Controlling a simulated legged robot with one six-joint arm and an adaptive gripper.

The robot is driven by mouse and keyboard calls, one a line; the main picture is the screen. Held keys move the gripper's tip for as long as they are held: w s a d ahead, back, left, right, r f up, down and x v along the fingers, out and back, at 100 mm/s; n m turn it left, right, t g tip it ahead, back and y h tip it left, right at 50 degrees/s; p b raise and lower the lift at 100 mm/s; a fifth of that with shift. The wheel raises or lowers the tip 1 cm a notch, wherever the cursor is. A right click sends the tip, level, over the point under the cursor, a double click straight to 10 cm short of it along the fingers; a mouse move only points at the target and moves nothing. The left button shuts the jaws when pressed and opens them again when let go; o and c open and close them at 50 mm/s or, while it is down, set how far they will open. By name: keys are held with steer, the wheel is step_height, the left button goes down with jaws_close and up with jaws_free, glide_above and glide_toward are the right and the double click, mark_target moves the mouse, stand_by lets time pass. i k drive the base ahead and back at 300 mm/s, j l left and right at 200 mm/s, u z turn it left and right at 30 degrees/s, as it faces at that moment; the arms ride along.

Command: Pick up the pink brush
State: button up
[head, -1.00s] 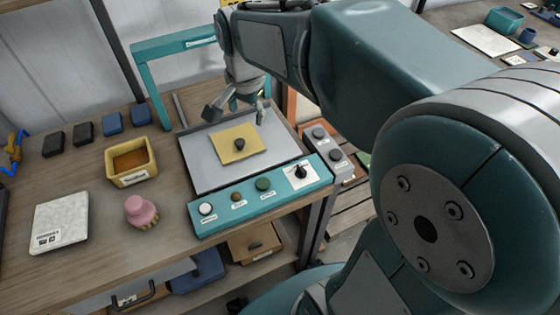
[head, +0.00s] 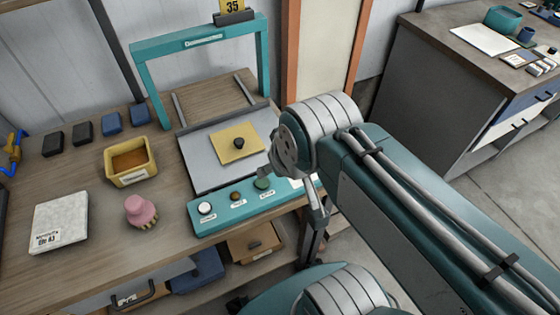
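The pink brush (head: 141,211) stands on the wooden workbench, pink handle up and pale bristles down, left of the teal control panel. My gripper (head: 292,194) is above the right end of that panel, well to the right of the brush and apart from it. Its two fingers look spread, with nothing seen between them. Part of the gripper is hidden by my own wrist.
A yellow container (head: 131,160) with brown contents stands behind the brush. A white box (head: 59,222) lies to its left. The teal control panel (head: 225,212) fronts a grey plate (head: 205,168) holding a yellow square piece (head: 220,151). Bench around the brush is clear.

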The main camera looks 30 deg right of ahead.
mark_target(140, 212)
steer(key=k+l+u, duration=0.15)
steer(key=u, duration=0.2)
steer(key=k+u, duration=0.2)
steer(key=u, duration=0.2)
steer(key=i+u, duration=0.15)
steer(key=u, duration=0.15)
steer(key=i, duration=0.2)
steer(key=i+j+z, duration=0.15)
steer(key=j+z, duration=0.15)
steer(key=j, duration=0.1)
